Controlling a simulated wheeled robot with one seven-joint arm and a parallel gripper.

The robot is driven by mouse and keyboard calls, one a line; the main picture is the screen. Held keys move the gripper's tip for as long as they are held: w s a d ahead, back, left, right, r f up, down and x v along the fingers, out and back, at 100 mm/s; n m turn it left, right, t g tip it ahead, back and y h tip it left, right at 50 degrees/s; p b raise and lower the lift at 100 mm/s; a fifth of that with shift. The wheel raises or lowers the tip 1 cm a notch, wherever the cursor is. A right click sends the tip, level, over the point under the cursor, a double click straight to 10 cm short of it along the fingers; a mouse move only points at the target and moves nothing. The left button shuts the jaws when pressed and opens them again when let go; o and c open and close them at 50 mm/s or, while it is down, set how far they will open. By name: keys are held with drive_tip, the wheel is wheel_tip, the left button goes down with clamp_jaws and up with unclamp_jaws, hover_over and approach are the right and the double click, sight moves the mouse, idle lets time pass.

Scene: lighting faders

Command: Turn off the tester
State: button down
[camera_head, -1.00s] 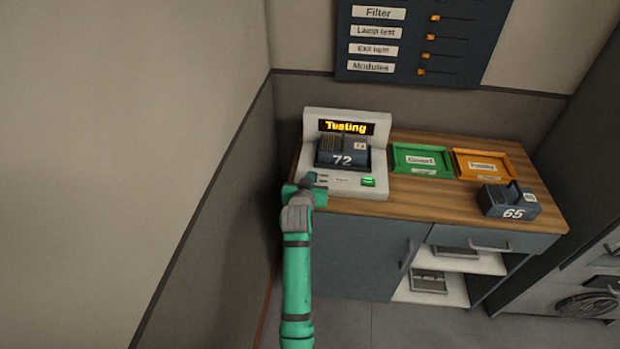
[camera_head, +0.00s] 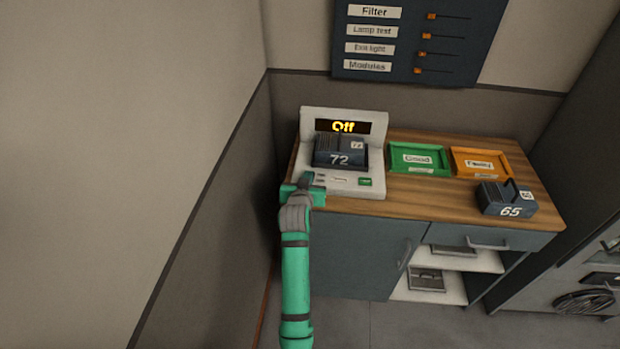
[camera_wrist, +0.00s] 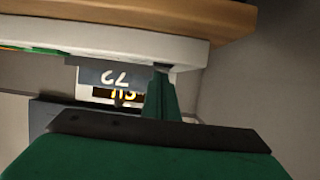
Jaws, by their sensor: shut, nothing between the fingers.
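The tester (camera_head: 345,189) is a pale grey unit at the left end of the wooden counter. A dark module marked 72 (camera_head: 340,152) sits in the tester. A green button (camera_head: 365,182) is at the right of its front panel, and a small dark control (camera_head: 320,177) is at the left. My gripper (camera_head: 306,180) is shut and empty at the tester's front left corner, by that control. In the wrist view its green fingers (camera_wrist: 162,97) reach to the tester's edge (camera_wrist: 130,45); whether they touch is unclear.
A green tray (camera_head: 420,174) and an orange tray (camera_head: 483,175) stand on the counter (camera_head: 400,205) right of the tester. A module marked 65 (camera_head: 507,199) lies near the right end. A fader panel (camera_head: 410,40) hangs above. A wall rises close on the left.

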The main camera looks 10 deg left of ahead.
drive_tip(key=shift+s+a+r, duration=0.1)
drive_tip(key=shift+a+r, duration=0.25)
drive_tip(key=shift+r, duration=0.05)
drive_tip(key=shift+d+r, duration=0.1)
drive_tip(key=shift+d, duration=0.05)
drive_tip(key=shift+r, duration=0.25)
drive_tip(key=v, duration=1.1)
drive_tip(key=shift+s+r, duration=0.15)
drive_tip(key=shift+r, duration=0.2)
